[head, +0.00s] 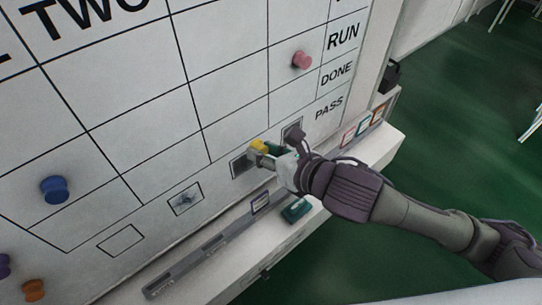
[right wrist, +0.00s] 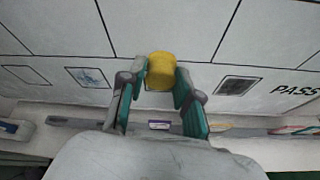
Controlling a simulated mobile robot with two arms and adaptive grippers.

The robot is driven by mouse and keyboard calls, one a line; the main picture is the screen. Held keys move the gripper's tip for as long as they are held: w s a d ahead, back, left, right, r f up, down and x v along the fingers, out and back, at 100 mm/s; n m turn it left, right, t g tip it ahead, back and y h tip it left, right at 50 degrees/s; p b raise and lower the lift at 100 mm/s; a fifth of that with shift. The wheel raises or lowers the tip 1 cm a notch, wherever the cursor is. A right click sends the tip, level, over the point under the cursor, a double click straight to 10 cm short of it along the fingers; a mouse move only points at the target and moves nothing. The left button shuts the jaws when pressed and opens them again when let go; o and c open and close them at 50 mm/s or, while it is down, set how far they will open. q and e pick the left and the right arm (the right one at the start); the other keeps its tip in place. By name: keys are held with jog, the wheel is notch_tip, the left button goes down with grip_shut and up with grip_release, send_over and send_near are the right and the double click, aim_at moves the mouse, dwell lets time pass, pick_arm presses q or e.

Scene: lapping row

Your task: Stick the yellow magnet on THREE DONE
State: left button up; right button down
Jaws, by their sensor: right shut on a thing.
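The yellow magnet (head: 260,146) is held at the tips of my right gripper (head: 268,154), low on the whiteboard (head: 235,95) in the head view. In the right wrist view the magnet (right wrist: 161,71) sits between the two fingertips (right wrist: 157,84). It is in front of the strip of small squares below the grid; I cannot tell if it touches the board. The DONE label (head: 336,74) is at the board's right side, between RUN (head: 342,37) and PASS (head: 328,108). A column head reading TWO (head: 113,12) shows at the top; THREE is not in view. My left gripper is not in view.
A pink magnet (head: 302,59) is on the board beside the RUN and DONE labels. Blue (head: 54,189) and orange (head: 33,290) magnets are at the left. A ledge under the board carries a green block (head: 296,210). Green floor lies right.

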aim_at(239, 132)
jog(key=shift+w+a, duration=0.45)
jog(key=shift+w, duration=0.2)
jog(key=shift+w+a, duration=0.4)
jog(key=shift+w, duration=0.2)
jog(key=shift+w+a, duration=0.75)
jog(key=shift+w, duration=0.3)
jog(key=c, duration=0.7)
grip_release()
